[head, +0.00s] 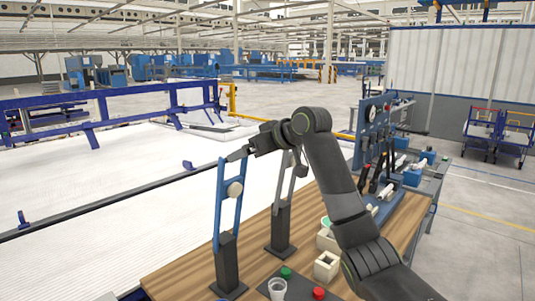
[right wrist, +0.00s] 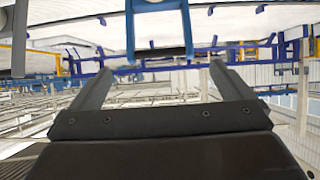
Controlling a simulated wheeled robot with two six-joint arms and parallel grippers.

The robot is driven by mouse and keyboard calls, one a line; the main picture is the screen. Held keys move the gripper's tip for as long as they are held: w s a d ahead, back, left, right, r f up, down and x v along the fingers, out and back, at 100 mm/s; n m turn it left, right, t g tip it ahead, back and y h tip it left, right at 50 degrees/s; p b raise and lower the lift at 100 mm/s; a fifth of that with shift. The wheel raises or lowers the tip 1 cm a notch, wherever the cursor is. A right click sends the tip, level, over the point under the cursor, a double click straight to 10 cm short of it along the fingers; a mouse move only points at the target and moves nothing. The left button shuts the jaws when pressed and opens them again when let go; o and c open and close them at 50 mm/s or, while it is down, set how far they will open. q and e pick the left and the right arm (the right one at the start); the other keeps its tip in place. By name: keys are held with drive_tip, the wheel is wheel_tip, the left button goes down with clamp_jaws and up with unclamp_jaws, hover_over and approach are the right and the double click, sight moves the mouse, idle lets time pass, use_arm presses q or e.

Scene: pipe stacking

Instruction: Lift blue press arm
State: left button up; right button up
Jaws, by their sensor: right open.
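The blue press arm (head: 219,202) stands raised on a black post, with a round pale piece between its two rails. My right gripper (head: 233,155) is at the top of the blue arm in the head view. My left gripper is out of view.
A second, grey press arm (head: 284,185) stands on a black post to the right. A blue gauge panel (head: 372,122) stands behind.

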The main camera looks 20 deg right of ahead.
drive_tip(key=shift+b+v, duration=0.7)
drive_tip(key=shift+v, duration=2)
drive_tip(key=shift+f, duration=0.1)
